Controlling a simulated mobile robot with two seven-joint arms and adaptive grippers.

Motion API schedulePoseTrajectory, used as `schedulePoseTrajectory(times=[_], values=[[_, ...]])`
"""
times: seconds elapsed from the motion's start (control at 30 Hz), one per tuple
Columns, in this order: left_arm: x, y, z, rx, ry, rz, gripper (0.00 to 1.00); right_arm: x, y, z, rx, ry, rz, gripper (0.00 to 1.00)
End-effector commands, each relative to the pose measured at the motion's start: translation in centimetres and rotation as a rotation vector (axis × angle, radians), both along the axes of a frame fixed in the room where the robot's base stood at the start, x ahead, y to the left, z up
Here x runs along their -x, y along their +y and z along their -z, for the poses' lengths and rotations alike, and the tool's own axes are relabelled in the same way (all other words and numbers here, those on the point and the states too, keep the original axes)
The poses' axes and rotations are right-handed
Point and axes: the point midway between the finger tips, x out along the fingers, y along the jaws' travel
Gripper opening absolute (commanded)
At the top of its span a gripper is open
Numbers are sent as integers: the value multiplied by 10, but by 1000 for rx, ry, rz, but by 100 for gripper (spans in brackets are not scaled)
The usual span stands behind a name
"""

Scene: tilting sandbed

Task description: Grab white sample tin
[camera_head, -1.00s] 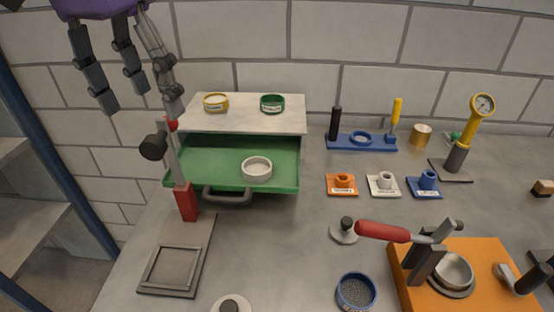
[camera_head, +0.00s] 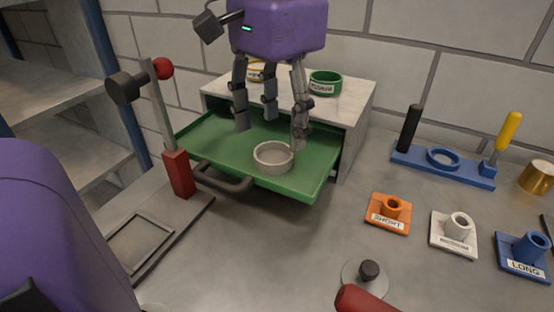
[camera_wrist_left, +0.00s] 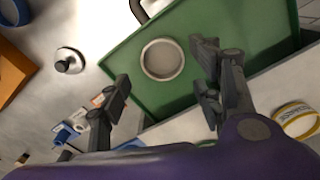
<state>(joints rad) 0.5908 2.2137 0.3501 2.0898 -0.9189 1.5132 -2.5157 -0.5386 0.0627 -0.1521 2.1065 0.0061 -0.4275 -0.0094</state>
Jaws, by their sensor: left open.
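The white sample tin (camera_head: 273,158) is a shallow round ring-shaped dish on the green drawer tray (camera_head: 222,153), near its front right. In the left wrist view the tin (camera_wrist_left: 162,60) lies on the green tray between and just beyond my spread fingers. My left gripper (camera_head: 268,128), with a purple body and dark grey fingers, is open and points down over the drawer. One finger shows close behind the tin's right side; I cannot tell whether it touches. Nothing is between the fingers in their grasp. My right gripper is not in view.
The drawer's dark handle (camera_head: 222,178) sticks out in front. A green tin (camera_head: 325,83) and a partly hidden yellow tin stand on the cabinet top (camera_head: 358,92). A red-handled lever press (camera_head: 178,172) stands left. Orange, white and blue labelled holders sit on the right.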

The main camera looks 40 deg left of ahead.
Motion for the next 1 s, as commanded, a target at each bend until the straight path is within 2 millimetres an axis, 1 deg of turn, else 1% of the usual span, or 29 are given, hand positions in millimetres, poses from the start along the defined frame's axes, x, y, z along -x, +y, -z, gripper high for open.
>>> schedulePoseTrajectory(times=[0.2,0.3,0.57,0.67,0.9,0.93,1.0], values=[[4,1,34,0,2,1,59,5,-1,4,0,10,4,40],[4,1,43,0,1,1,59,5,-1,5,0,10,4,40],[4,1,45,0,0,0,59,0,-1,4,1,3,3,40],[4,1,45,0,0,0,48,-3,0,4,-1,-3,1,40],[4,1,45,0,0,0,16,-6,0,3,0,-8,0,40],[4,1,45,0,-1,0,14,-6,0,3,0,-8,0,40],[4,1,45,0,-1,0,14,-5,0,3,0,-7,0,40]])
